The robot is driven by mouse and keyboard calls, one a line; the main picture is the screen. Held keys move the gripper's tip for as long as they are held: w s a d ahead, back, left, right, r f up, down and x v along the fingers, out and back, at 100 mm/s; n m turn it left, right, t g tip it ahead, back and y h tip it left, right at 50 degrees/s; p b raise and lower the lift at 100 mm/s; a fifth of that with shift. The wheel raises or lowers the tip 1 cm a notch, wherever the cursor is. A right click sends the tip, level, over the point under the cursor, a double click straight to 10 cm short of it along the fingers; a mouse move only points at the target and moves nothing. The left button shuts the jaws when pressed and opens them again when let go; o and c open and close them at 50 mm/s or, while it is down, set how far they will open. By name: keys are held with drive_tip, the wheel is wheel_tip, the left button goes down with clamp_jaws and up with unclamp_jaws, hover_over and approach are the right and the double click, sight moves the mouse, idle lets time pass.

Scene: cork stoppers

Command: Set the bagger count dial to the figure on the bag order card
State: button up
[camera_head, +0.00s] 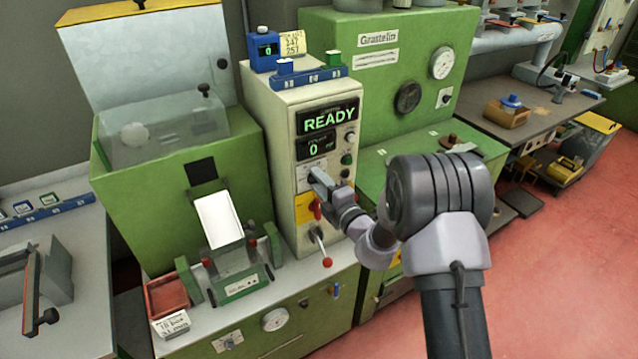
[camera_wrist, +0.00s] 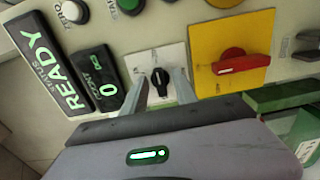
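The green cabinet's cream control panel carries a small black count dial (camera_wrist: 160,82) on a white plate. In the wrist view the two fingers of my gripper (camera_wrist: 161,76) stand on either side of the dial, with a gap showing, so the gripper looks open around it. In the head view my gripper (camera_head: 318,180) hides the dial. The count display (camera_wrist: 108,90) above it reads 0, and the status display (camera_head: 329,118) reads READY. A white card (camera_head: 172,325) with small print stands before a red tray; I cannot read its figure surely.
A yellow plate with a red rotary switch (camera_wrist: 241,64) sits close beside the dial. A red-knobbed lever (camera_head: 326,262) sticks out below. A yellow note (camera_head: 293,44) with numbers and a blue counter (camera_head: 264,50) stand on top.

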clamp_jaws()
drive_tip(key=n, duration=1.1)
drive_tip(key=shift+n, duration=0.3)
idle(0.5)
unclamp_jaws()
